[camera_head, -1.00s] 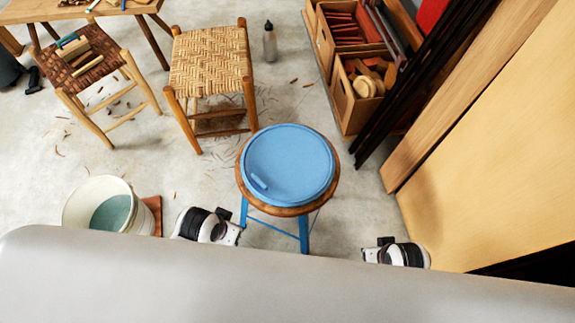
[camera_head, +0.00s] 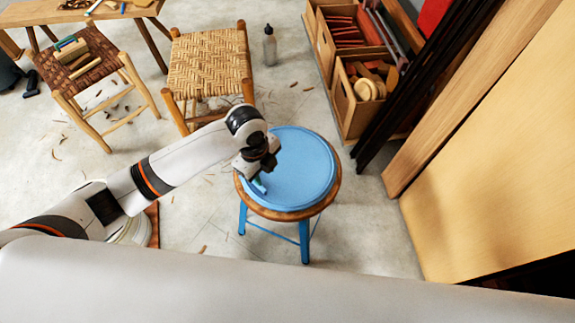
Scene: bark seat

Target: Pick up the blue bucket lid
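The round blue bucket lid (camera_head: 300,170) lies flat on a wooden-topped stool (camera_head: 287,213) with blue legs. A small raised blue piece shows at the lid's lower left edge. My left gripper (camera_head: 257,177) is over the lid's left edge, close to that piece. The wrist hides part of the lid's left side. The fingers are dark and small, so I cannot tell whether they are open or touching the lid. My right gripper is not in view.
A woven-seat stool (camera_head: 210,62) stands behind my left arm, and a darker one (camera_head: 85,68) is at the left. Wooden crates (camera_head: 362,95) and leaning boards (camera_head: 500,140) stand at the right. A bottle (camera_head: 269,45) is at the back. My arm mostly hides a pale bucket (camera_head: 132,232).

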